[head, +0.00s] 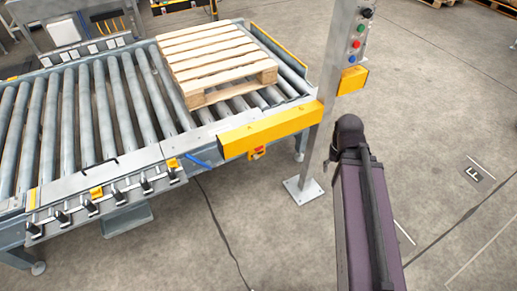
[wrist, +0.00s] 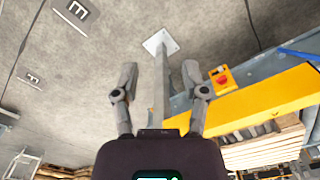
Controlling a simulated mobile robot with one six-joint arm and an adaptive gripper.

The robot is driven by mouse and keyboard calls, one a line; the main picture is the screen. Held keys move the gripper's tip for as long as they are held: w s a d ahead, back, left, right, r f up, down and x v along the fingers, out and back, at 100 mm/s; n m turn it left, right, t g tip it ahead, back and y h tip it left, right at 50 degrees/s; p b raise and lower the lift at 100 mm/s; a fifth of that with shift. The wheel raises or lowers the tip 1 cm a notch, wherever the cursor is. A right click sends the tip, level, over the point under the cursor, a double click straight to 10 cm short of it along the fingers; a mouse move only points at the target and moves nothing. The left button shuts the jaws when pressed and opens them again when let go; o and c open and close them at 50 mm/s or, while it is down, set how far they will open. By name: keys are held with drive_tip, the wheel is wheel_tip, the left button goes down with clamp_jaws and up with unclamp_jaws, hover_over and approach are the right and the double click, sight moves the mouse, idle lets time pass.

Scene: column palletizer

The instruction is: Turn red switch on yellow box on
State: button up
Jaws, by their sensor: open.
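A small yellow box (head: 259,153) with a red switch is mounted under the yellow end guard of the roller conveyor in the head view. In the wrist view the yellow box (wrist: 228,87) and its red switch (wrist: 222,79) show just right of the right fingertip, apart from it. The switch's setting is too small to tell. My gripper (wrist: 163,85) is open and empty, its fingers on either side of the grey post in the picture. In the head view my arm reaches up at the right; the gripper itself cannot be made out there.
A grey post (head: 323,135) with buttons and a larger yellow box (head: 352,80) stands beside the conveyor. The yellow guard (head: 270,130) lies close to the switch box. A wooden pallet (head: 215,58) rests on the rollers. Floor right of the post is mostly clear.

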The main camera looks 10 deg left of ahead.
drive_tip(key=shift+a, duration=0.3)
drive_tip(key=o, duration=0.5)
drive_tip(key=shift+a, duration=0.1)
drive_tip(key=shift+o, duration=0.5)
drive_tip(key=shift+w+f+b, duration=0.1)
drive_tip(key=shift+f+b, duration=0.15)
drive_tip(key=shift+b, duration=0.05)
drive_tip(key=w+a+f+m+t+y+b, duration=0.2)
drive_tip(key=w+a+f+m+b, duration=0.4)
drive_tip(key=w+f+m+b, duration=0.3)
drive_tip(key=w+a+f+m+t+y+b, duration=0.3)
drive_tip(key=w+a+f+m+t+b, duration=0.2)
drive_tip(key=w+f+m+b, duration=0.5)
drive_tip(key=w+a+f+m+t+y+b, duration=0.2)
drive_tip(key=w+a+f+m+t+b, duration=0.2)
drive_tip(key=w+a+f+m+b, duration=0.5)
wheel_tip(320, 180, down, 8)
drive_tip(key=w+m+b, duration=0.1)
drive_tip(key=b, duration=1.8)
drive_tip(key=shift+w+a+y, duration=0.15)
drive_tip(key=shift+y, duration=0.25)
drive_tip(key=shift+r, duration=0.15)
